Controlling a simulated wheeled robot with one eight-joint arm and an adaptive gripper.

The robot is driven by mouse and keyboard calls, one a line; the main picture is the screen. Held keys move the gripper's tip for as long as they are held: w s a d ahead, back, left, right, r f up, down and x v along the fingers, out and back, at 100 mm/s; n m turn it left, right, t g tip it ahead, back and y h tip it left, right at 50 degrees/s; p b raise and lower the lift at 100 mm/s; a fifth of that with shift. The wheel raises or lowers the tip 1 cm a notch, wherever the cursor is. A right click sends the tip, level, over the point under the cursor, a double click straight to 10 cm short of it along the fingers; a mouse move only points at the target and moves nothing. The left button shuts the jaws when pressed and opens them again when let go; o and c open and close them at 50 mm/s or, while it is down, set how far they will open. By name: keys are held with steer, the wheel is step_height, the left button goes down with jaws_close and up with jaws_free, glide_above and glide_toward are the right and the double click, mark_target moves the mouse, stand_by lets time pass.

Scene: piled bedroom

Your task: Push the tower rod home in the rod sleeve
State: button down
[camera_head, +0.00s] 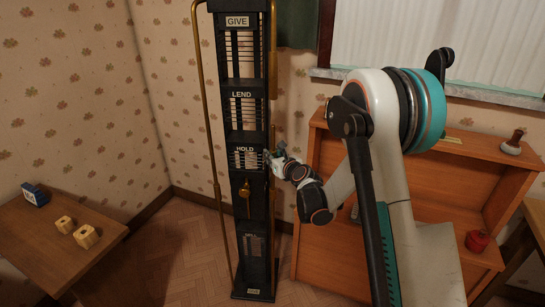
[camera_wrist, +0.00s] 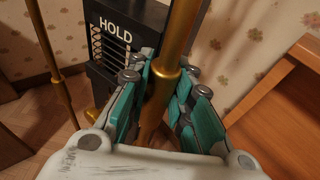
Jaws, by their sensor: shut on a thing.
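The tall black tower (camera_head: 242,130) stands against the wall, with panels labelled GIVE, LEND and HOLD. The brass tower rod (camera_head: 273,50) runs down its right side; it also shows in the wrist view (camera_wrist: 185,28). My gripper (camera_head: 271,157) is at HOLD height, to the right of that panel. In the wrist view my gripper (camera_wrist: 163,88) has its teal-padded fingers on both sides of the rod, shut on it. A brass collar (camera_wrist: 168,75) shows at the fingers, with thicker brass below. I cannot tell whether this is the rod sleeve; the fingers hide part of it.
A second brass rod (camera_head: 204,100) runs down the tower's left side. A brass fitting (camera_head: 245,197) hangs on its front below HOLD. A wooden cabinet (camera_head: 430,150) stands close on the right. A wooden table (camera_head: 50,245) with small blocks is at left; floor between is clear.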

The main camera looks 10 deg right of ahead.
steer(key=shift+f, duration=0.15)
steer(key=c, duration=0.6)
jaws_free()
steer(key=shift+o, duration=0.7)
steer(key=o, duration=0.3)
steer(key=shift+o, duration=0.8)
